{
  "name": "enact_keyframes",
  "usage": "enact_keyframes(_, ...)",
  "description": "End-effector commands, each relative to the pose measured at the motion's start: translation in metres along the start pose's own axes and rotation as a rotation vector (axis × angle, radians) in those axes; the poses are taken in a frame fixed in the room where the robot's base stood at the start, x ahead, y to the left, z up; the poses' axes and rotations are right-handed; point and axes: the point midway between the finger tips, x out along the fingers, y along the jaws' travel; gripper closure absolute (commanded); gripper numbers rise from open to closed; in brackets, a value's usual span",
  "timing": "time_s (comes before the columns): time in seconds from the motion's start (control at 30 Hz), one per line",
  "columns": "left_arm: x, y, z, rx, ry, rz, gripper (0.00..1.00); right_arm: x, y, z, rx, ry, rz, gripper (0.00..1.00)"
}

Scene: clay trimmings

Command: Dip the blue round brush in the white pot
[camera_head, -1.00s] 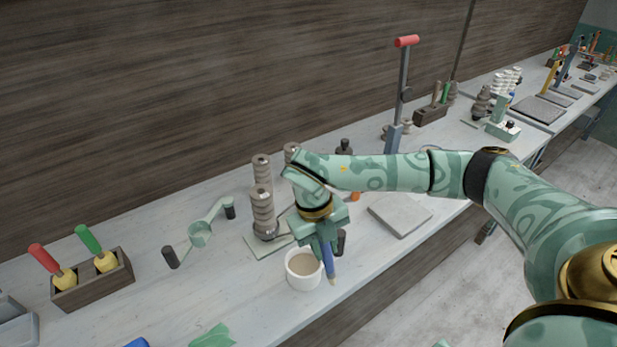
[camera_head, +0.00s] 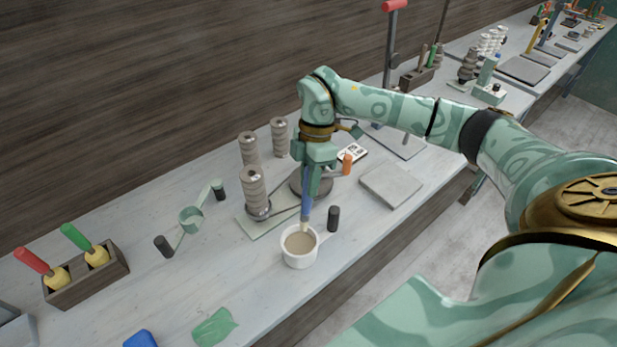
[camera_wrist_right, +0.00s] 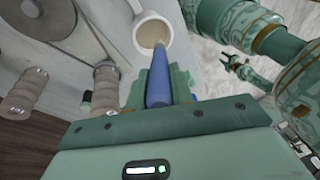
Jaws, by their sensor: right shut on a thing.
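My right gripper (camera_head: 311,180) is shut on the blue round brush (camera_head: 306,208) and holds it upright, tip down. The white pot (camera_head: 300,261) stands on the bench with beige liquid inside. The brush's pale tip is at the far inner side of the pot's mouth; I cannot tell whether it touches the liquid. In the right wrist view the blue handle (camera_wrist_right: 158,82) lies between the fingers and its tip overlaps the opening of the pot (camera_wrist_right: 139,40). A small green claw-like part far off in that view may be my left gripper (camera_wrist_right: 236,66); its state is unclear.
A dark cylinder (camera_head: 333,217) stands close to the pot's right. Stacks of grey rings (camera_head: 254,186) stand behind left. A grey slab (camera_head: 391,186) lies to the right. A wooden block with red and green handled tools (camera_head: 88,276) is at left. Bench in front of the pot is narrow.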

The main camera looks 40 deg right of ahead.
Motion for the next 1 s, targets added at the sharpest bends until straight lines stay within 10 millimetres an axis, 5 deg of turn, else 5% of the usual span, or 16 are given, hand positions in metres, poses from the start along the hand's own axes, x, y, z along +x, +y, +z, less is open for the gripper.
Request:
enact_keyframes(0.27, 0.035, 0.003, 0.008, 0.001, -0.011, 0.004, 0.58, 0.037, 0.008, 0.008, -0.001, -0.001, -0.003, 1.00)
enact_keyframes(0.6, 0.049, 0.004, 0.011, 0.002, -0.015, 0.005, 0.58, 0.071, 0.015, 0.015, -0.002, -0.001, -0.001, 1.00)
enact_keyframes(1.0, 0.052, 0.004, 0.011, 0.002, -0.015, 0.006, 0.58, 0.079, 0.017, 0.017, -0.002, -0.001, 0.000, 1.00)
